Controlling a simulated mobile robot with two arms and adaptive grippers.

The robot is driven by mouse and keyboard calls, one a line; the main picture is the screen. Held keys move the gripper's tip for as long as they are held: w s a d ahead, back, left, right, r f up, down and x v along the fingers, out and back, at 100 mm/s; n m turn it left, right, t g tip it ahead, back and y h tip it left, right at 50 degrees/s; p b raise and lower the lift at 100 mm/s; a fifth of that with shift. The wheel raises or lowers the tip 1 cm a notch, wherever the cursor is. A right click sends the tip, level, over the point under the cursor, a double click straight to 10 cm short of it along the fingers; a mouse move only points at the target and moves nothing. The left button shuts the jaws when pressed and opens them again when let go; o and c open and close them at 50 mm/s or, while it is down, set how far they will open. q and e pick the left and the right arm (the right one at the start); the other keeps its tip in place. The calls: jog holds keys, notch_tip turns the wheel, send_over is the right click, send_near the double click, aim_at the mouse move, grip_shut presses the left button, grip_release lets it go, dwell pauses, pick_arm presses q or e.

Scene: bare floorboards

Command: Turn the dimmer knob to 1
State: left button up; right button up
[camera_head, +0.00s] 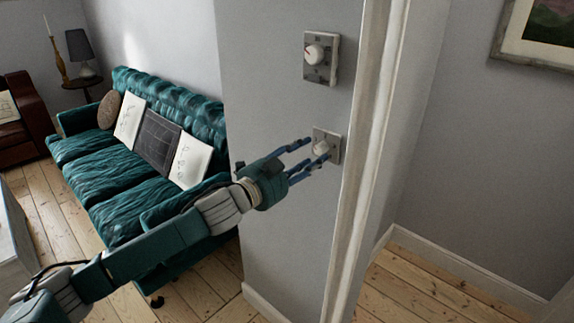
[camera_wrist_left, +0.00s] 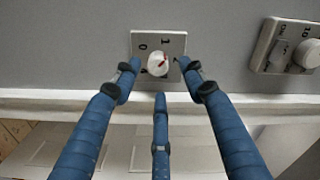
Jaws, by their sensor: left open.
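A small square plate (camera_wrist_left: 177,43) on the wall carries a round white knob (camera_wrist_left: 158,66) with a red mark on its face. The figures 0 and 1 show on the plate on the far side of the knob. The same knob (camera_head: 320,149) shows in the head view, partly behind the fingers. My left gripper (camera_head: 315,150) is open in front of it. In the left wrist view its blue fingers spread around the knob's sides and near side; I cannot tell whether they touch it. My right gripper is not in view.
A larger plate with another white knob (camera_head: 315,54) is on the wall above. A white door frame (camera_head: 357,170) stands close at the right. A green sofa (camera_head: 105,180) with cushions is at the left. Bare floorboards (camera_head: 410,285) show beyond the frame.

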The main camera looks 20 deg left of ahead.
pick_arm(q)
jog(key=v, duration=0.9)
jog(key=shift+d+r, duration=0.2)
jog(key=shift+r, duration=0.2)
